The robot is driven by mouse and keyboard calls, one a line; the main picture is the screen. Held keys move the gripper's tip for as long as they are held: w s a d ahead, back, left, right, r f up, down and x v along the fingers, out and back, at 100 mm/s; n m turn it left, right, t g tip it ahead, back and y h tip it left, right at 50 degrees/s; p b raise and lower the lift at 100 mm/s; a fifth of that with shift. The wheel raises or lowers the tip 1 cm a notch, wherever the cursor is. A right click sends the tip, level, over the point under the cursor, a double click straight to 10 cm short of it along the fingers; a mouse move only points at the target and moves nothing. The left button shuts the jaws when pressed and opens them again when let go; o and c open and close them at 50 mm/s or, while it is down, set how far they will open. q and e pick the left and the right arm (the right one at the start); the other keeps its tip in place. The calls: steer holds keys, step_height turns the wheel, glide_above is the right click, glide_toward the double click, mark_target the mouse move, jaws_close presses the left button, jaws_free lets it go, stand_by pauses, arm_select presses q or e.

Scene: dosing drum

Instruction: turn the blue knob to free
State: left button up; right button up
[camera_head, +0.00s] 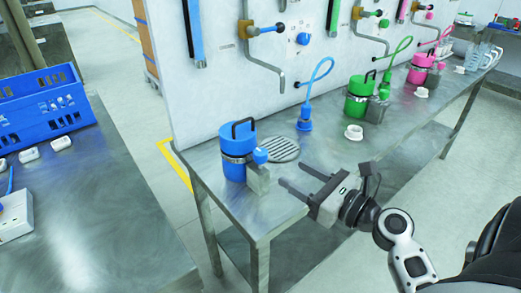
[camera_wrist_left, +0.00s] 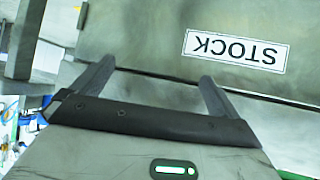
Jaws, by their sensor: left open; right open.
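A small blue knob (camera_head: 260,156) sits on top of a grey metal block (camera_head: 258,179), beside a blue drum with a black handle (camera_head: 238,150) on the steel bench. I cannot tell the setting of either. My right gripper (camera_head: 292,174) is open and empty, just right of the metal block, its fingers pointing left towards it. My left gripper (camera_wrist_left: 157,70) shows only in the left wrist view, open and empty, before a grey surface with a STOCK label (camera_wrist_left: 236,51).
Green (camera_head: 359,95) and pink (camera_head: 421,67) drums stand farther along the bench (camera_head: 222,195). A blue crate (camera_head: 40,105) is on the left table.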

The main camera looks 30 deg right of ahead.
mark_target(266, 157)
steer(key=p+x, duration=0.1)
steer(key=x, duration=1)
steer(key=shift+w+a+p, duration=0.1)
steer(key=shift+a+p, duration=0.05)
steer(key=shift+p, duration=0.25)
steer(key=c, duration=0.9)
